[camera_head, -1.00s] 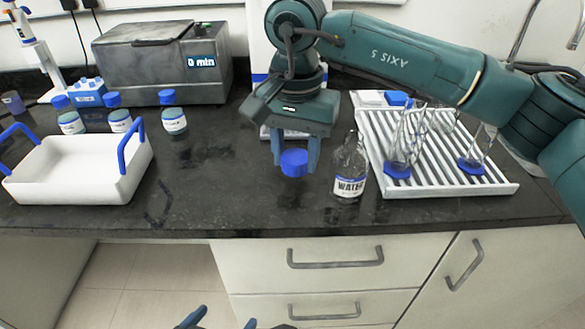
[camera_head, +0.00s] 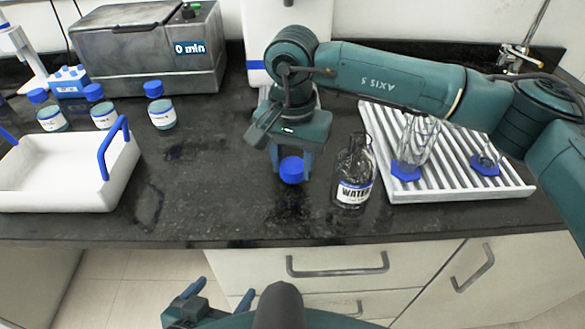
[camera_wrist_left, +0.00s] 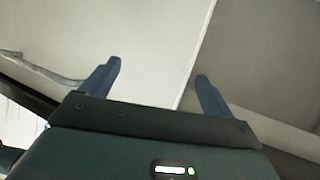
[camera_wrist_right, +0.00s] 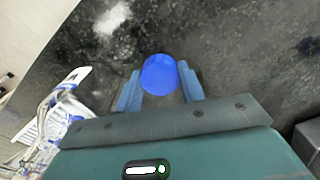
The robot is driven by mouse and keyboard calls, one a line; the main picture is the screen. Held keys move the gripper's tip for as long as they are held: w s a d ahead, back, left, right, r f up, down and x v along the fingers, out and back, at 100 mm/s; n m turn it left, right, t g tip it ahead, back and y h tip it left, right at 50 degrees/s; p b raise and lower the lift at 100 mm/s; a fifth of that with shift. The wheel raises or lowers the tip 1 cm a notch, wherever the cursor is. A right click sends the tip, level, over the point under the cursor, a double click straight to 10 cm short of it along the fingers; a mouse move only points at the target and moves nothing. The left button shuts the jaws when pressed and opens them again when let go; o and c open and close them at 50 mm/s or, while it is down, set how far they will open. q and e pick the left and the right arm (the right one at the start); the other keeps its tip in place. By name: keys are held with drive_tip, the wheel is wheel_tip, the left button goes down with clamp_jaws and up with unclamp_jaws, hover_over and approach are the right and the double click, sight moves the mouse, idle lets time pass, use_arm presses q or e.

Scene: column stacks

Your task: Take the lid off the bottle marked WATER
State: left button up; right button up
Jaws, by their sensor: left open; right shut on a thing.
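The clear glass bottle marked WATER (camera_head: 354,172) stands upright and uncapped on the dark bench. My right gripper (camera_head: 291,166) is shut on a blue lid (camera_head: 291,172), just left of the bottle and apart from it. The lid also shows between the right fingers in the right wrist view (camera_wrist_right: 160,74). I cannot tell whether the lid touches the bench. My left gripper (camera_head: 218,296) is open and empty, low in front of the drawers; its spread fingers show in the left wrist view (camera_wrist_left: 158,80).
A white drying rack (camera_head: 455,185) with glassware stands right of the bottle. A white tray with blue handles (camera_head: 60,195) is at the left, with several blue-capped bottles (camera_head: 160,112) behind it. A grey machine (camera_head: 150,50) stands at the back. The bench between tray and lid is clear.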

sight(293, 165)
drive_tip(key=shift+f, duration=1.15)
drive_tip(key=shift+f, duration=0.25)
drive_tip(key=o, duration=1.1)
drive_tip(key=shift+r, duration=0.1)
wheel_tip(293, 165, up, 12)
drive_tip(key=shift+f, duration=0.2)
drive_tip(key=shift+r, duration=0.35)
